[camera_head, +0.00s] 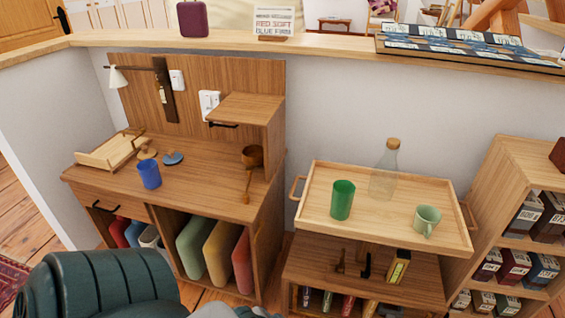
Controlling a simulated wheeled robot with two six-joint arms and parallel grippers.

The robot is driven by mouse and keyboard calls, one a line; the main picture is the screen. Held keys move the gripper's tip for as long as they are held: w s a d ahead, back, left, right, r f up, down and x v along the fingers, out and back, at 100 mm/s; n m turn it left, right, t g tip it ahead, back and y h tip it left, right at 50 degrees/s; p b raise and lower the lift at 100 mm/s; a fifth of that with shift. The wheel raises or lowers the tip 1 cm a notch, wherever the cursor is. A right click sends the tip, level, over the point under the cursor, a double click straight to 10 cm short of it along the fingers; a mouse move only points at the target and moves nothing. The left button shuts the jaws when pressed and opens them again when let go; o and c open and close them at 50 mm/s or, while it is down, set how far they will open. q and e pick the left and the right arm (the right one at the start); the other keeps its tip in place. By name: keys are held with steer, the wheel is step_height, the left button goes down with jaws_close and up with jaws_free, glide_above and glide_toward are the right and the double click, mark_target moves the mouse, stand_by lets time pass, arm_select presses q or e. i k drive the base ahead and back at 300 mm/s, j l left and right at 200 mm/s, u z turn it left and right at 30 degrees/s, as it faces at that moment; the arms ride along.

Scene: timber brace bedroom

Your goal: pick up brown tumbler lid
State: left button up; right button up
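I cannot clearly pick out a brown tumbler lid. A small round tan-brown piece (147,150) lies on the desk beside the wooden tray; it is too small to tell what it is. A brown cup-like piece (252,156) is at the desk's right side, with a thin wooden piece in front of it. A blue tumbler (149,174) stands upright near the desk's front edge. A green tumbler (342,200) stands on the serving tray at right. Neither of my grippers is in view.
The desk (205,180) has free room in its middle. A wooden tray (97,157) and a blue piece (173,159) lie toward its left. The trolley's tray (315,179) also holds a glass bottle (383,178) and a green mug (427,219). A green chair (105,284) stands in front.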

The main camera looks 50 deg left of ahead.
mark_target(146, 153)
steer(key=u, duration=2.4)
